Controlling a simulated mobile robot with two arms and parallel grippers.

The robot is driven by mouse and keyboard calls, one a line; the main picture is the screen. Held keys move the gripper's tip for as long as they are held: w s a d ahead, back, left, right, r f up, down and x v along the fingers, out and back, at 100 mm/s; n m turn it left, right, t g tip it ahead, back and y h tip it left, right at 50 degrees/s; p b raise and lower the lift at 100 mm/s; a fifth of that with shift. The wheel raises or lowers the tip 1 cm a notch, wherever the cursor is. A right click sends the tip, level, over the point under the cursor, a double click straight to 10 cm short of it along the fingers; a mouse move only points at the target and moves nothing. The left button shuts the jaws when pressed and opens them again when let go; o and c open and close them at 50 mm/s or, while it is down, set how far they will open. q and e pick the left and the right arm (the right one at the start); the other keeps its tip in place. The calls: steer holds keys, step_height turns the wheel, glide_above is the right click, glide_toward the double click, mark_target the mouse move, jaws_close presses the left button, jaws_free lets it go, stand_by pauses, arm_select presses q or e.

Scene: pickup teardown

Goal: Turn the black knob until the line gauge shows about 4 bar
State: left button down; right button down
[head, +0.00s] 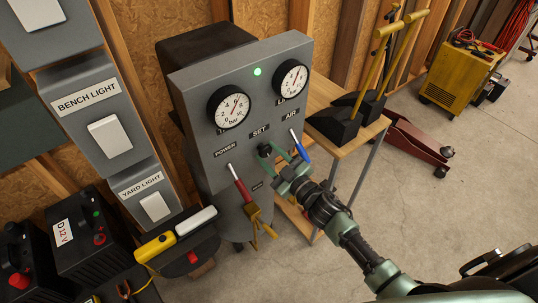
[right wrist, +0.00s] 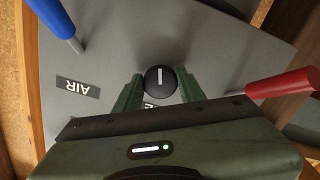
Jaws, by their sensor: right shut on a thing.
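The black knob (head: 265,150) sits on the grey panel (head: 205,165) under the SET label. In the right wrist view the knob (right wrist: 153,84) is round with a white mark running nearly straight up the picture. My right gripper (head: 279,160) is shut on it, with one green finger on each side. Two round white gauges are above. The right gauge (head: 292,79) has its needle tilted up and right; its label is mostly hidden and seems to start with L. Exact values are too small to read. My left gripper is out of view.
A red-handled POWER lever (head: 241,187) and a blue-handled AIR lever (head: 300,148) flank the knob closely. A green lamp (head: 257,71) is lit. Light switches (head: 110,137) are at left.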

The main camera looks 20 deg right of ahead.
steer(key=shift+n, duration=1.1)
steer(key=c, duration=0.9)
jaws_free()
steer(key=b+v, duration=0.1)
steer(key=v, duration=0.7)
